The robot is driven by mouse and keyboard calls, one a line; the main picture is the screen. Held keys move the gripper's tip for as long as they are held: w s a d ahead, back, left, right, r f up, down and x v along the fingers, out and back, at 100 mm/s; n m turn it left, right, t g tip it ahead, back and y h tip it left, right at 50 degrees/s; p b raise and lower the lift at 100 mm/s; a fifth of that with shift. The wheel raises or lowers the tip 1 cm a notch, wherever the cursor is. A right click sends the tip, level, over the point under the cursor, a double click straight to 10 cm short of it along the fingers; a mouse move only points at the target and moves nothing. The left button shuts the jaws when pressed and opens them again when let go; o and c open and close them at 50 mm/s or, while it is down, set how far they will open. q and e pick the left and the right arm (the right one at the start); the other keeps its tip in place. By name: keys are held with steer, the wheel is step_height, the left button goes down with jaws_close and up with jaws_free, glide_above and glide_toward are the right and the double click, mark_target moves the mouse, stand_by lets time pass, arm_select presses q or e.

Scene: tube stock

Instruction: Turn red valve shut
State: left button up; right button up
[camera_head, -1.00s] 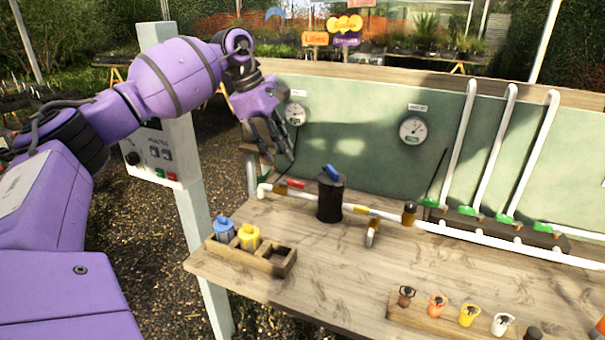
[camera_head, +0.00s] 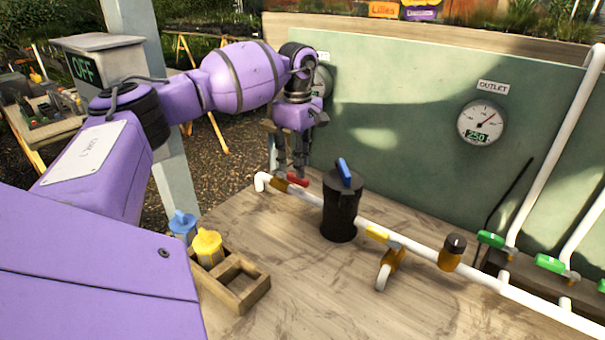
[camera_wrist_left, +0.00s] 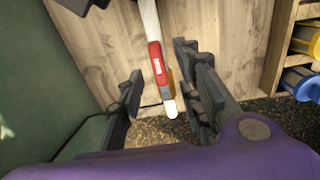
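The red valve handle (camera_head: 298,179) is on the white pipe (camera_head: 262,182) near its left end, by a brass body. In the left wrist view the red handle (camera_wrist_left: 155,62) lies along the pipe. My left gripper (camera_head: 291,170) is just above the handle, pointing down. The left wrist view shows my left gripper (camera_wrist_left: 158,72) open, one finger on each side of the handle, with gaps visible. Whether a finger touches the handle cannot be told. My right gripper is not in view.
A black canister (camera_head: 341,212) with a blue lever stands right beside the red valve. A yellow-handled valve (camera_head: 383,236) and a brown-capped fitting (camera_head: 452,251) follow along the pipe. A wooden holder (camera_head: 246,290) with yellow and blue pieces is at front left. The outlet gauge (camera_head: 482,124) hangs behind.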

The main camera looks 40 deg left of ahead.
mark_target(292, 178)
arm_select(q)
steer(key=shift+w+f, duration=0.15)
steer(key=shift+f, duration=2.1)
jaws_close()
